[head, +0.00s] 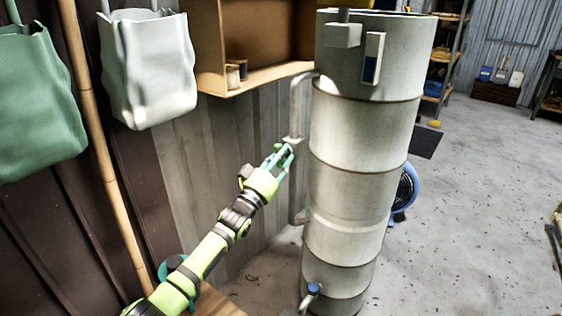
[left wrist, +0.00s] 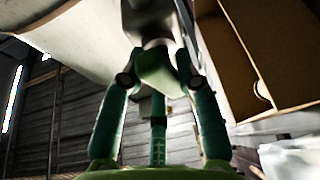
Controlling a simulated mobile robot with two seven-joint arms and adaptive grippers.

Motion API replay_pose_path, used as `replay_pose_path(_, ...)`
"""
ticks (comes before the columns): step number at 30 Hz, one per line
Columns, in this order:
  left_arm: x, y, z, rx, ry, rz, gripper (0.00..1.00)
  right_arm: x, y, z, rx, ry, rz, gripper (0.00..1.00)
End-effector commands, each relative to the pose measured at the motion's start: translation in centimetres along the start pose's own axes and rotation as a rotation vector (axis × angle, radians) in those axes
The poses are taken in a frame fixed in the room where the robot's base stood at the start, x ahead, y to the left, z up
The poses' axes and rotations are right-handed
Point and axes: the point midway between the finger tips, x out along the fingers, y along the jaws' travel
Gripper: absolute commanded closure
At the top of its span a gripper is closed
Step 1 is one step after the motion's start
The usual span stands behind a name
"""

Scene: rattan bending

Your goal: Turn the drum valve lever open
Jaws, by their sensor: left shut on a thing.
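The drum (head: 362,140) is a tall pale banded cylinder standing upright in the middle of the head view. A thin grey pipe (head: 296,105) runs down its left side. My left gripper (head: 284,152) is at this pipe, beside the drum, with its teal fingers shut on a small grey part there, which looks like the valve lever. In the left wrist view my left gripper (left wrist: 158,85) has its fingers on both sides of the grey lever part (left wrist: 152,22). The fingers hide much of the lever, so its exact angle cannot be told. My right gripper is not in view.
A brown wall shelf (head: 262,80) with small spools is left of the drum's top. White (head: 150,70) and green (head: 38,100) bags hang at the left by a bamboo pole (head: 100,150). A blue-rimmed fan (head: 404,188) stands behind the drum. Floor at the right is open.

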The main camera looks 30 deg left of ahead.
Motion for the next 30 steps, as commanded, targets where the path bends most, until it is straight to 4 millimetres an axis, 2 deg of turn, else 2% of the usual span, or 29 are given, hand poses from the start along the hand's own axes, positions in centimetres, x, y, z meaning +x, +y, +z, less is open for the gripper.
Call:
replay_pose_path(12,0.01,-0.05,0.01,0.161,0.001,0.066,1.00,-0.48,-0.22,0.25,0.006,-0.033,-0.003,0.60)
replay_pose_path(28,0.05,-0.03,-0.07,0.178,0.002,0.072,1.00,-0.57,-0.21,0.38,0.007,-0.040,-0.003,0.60)
replay_pose_path(29,0.05,-0.03,-0.08,0.177,0.002,0.072,0.57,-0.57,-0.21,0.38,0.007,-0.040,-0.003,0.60)
replay_pose_path(30,0.05,-0.03,-0.08,0.177,0.002,0.072,0.57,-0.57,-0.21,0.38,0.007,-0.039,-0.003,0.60)
